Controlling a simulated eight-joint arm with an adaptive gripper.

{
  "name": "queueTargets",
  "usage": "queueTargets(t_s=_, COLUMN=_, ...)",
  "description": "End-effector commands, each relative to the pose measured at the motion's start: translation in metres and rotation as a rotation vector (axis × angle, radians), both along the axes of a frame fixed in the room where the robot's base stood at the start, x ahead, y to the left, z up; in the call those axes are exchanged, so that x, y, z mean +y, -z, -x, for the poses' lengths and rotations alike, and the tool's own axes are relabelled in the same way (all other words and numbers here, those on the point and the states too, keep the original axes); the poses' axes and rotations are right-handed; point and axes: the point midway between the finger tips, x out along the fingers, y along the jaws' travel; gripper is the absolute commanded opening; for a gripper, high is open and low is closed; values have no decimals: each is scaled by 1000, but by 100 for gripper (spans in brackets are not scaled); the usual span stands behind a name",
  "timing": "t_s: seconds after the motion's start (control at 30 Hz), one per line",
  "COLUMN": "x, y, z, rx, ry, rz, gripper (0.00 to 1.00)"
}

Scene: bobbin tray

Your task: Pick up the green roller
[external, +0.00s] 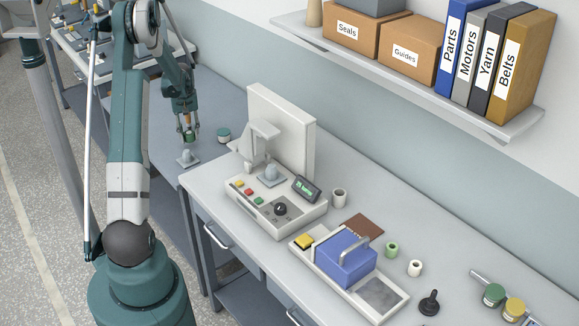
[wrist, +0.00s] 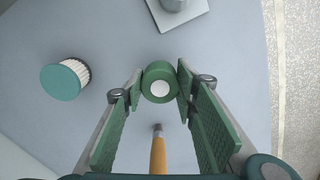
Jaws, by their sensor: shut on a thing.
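A green roller (wrist: 148,92) with a white round centre sits between my fingertips in the wrist view. My gripper (wrist: 158,82) is shut on it, with a green-padded finger on each side. In the external view my gripper (external: 189,132) is low over the far left table, and a bit of green (external: 189,138) shows at its tips. Whether the roller touches the table is hard to tell.
A teal-capped white-sided spool (wrist: 62,82) stands left of my gripper. A grey post on a square plate (wrist: 180,12) stands beyond it. An orange-handled tool (wrist: 158,157) shows below the roller. The near table holds a control box (external: 262,205) and a blue block (external: 346,262).

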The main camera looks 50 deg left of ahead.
Motion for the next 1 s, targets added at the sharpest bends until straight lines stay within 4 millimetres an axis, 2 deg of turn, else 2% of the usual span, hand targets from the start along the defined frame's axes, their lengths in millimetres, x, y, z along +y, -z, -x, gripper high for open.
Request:
queueTargets(t_s=0.2, x=0, y=-34, z=0, rx=0, ry=0, rz=0, gripper=16)
queueTargets(t_s=0.43, x=0, y=-59, z=0, rx=0, ry=0, rz=0, gripper=16)
queueTargets(t_s=0.6, x=0, y=-66, z=0, rx=0, ry=0, rz=0, gripper=16)
queueTargets(t_s=1.0, x=0, y=-67, z=0, rx=0, ry=0, rz=0, gripper=16)
